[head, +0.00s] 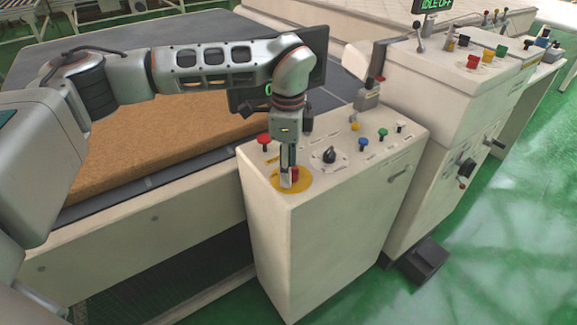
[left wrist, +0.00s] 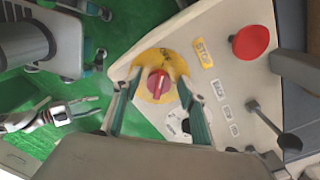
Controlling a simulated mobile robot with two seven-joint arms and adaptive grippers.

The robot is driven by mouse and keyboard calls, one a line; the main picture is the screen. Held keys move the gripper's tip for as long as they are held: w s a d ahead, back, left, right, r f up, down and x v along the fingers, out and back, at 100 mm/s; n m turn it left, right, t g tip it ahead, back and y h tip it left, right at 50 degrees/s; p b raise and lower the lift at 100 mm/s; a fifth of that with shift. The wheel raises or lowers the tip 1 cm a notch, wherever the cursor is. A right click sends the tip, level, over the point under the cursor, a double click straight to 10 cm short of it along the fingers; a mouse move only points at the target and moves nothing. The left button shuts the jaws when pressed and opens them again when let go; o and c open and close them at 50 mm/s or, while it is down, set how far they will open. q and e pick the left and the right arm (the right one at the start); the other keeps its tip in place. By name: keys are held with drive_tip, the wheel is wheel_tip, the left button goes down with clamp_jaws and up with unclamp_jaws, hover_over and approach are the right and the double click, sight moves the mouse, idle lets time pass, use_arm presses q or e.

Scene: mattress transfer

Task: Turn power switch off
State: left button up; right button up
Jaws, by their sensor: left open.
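The power switch is a red rotary knob (head: 295,174) on a yellow disc (head: 305,184), at the near left corner of the cream control cabinet's sloped top. In the left wrist view, the red knob (left wrist: 158,84) shows in full with a lighter bar across it, on the yellow disc (left wrist: 145,66). My left gripper (head: 289,180) points down over it. In the left wrist view its open fingers (left wrist: 157,92) stand on either side of the knob, with gaps visible. My right gripper (left wrist: 88,106) appears at the left of that view, fingers apart, away from the cabinet.
A red mushroom button (head: 263,140), a black dial (head: 329,156) and several small coloured buttons share the cabinet top (head: 350,170). A brown mattress (head: 160,150) lies on the conveyor to the left. A taller console (head: 440,85) stands behind right. Green floor is clear at right.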

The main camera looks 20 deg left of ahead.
use_arm(q)
drive_tip(key=shift+r, duration=0.15)
wheel_tip(320, 180, up, 12)
idle(0.4)
idle(0.3)
